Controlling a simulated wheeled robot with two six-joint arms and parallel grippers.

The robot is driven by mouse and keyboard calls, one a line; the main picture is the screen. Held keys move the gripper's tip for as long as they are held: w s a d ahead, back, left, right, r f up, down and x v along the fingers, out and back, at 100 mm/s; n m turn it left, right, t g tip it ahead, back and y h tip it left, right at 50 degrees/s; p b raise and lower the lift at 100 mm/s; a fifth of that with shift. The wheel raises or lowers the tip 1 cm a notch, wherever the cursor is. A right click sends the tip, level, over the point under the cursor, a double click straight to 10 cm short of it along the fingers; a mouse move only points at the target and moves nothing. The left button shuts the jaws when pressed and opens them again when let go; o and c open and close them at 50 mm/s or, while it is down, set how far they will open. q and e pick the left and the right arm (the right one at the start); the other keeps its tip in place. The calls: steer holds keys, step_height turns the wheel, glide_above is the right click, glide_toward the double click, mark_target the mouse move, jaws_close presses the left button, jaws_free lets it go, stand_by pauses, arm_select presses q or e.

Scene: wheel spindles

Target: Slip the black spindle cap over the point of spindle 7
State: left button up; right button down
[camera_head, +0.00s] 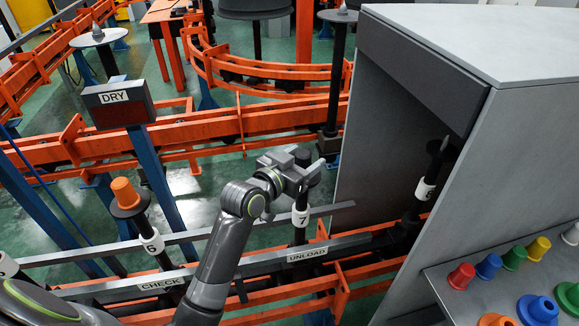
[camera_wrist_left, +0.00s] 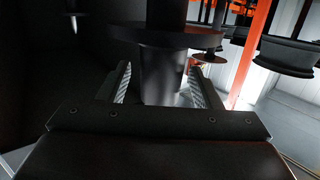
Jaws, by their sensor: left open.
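My left gripper (camera_head: 306,166) is at the top of spindle 7 (camera_head: 300,236), whose white label shows the number 7. In the left wrist view the black spindle cap (camera_wrist_left: 163,75) stands between the two fingers of the same gripper (camera_wrist_left: 163,92), which are open around it. The cap's wide end meets the spindle's dark round flange (camera_wrist_left: 190,39); this view looks upside down. The cap appears seated over the spindle's point, which is hidden. In the head view the gripper covers most of the cap. My right gripper is not in view.
Spindle 6 (camera_head: 143,225) carries an orange cap (camera_head: 125,193). Spindle 8 (camera_head: 426,190) stands at the mouth of the grey booth (camera_head: 520,160). Several coloured caps sit on the grey shelf (camera_head: 455,288) at right. A DRY sign (camera_head: 118,100) stands at left. Orange rails run behind.

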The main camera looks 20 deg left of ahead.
arm_select(q)
steer(key=v, duration=1.7)
steer(key=shift+b, duration=0.4)
steer(key=shift+s+a, duration=0.1)
steer(key=shift+s, duration=0.05)
